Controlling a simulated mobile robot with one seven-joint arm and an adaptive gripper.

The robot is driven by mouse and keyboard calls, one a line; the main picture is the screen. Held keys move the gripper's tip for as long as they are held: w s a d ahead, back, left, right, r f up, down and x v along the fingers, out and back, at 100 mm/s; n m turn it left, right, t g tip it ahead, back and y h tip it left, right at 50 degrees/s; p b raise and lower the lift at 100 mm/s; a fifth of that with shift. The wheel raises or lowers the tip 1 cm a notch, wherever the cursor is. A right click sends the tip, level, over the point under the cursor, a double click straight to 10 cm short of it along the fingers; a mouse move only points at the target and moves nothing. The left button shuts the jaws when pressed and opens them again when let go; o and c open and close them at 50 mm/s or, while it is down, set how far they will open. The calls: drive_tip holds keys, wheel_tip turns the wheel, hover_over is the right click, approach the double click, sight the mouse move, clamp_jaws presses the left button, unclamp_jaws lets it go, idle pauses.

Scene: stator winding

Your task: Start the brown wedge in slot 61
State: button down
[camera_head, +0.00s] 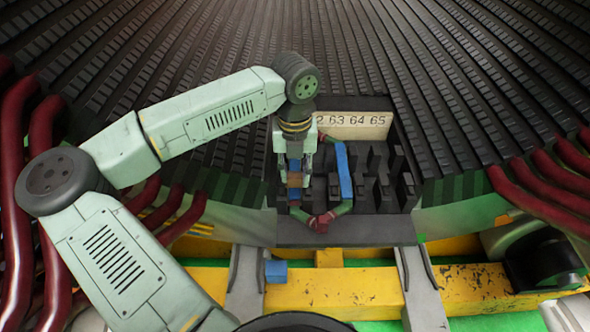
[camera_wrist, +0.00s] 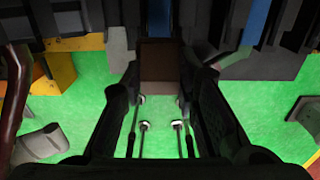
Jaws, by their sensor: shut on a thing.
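The brown wedge (camera_head: 294,180) is held in my gripper (camera_head: 295,172), in front of the toothed stator block. In the wrist view the brown wedge (camera_wrist: 160,60) sits between the two dark fingers, its end facing the camera. My gripper points down at the left part of the slotted block (camera_head: 385,188). I cannot tell whether the wedge touches a slot.
A coil with a blue straight side (camera_head: 345,172) and green and red ends stands just right of my gripper. A small blue block (camera_head: 276,271) lies below, by the yellow beam (camera_head: 335,291). Dark red coil ends (camera_head: 540,195) bend out at both sides.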

sight(295, 183)
drive_tip(key=shift+f+b, duration=0.75)
drive_tip(key=shift+f, duration=1.25)
drive_tip(key=shift+f+b, duration=1.15)
drive_tip(key=shift+f+b, duration=0.15)
drive_tip(key=shift+b, duration=0.25)
drive_tip(key=shift+w, duration=0.45)
drive_tip(key=c, duration=1.2)
unclamp_jaws()
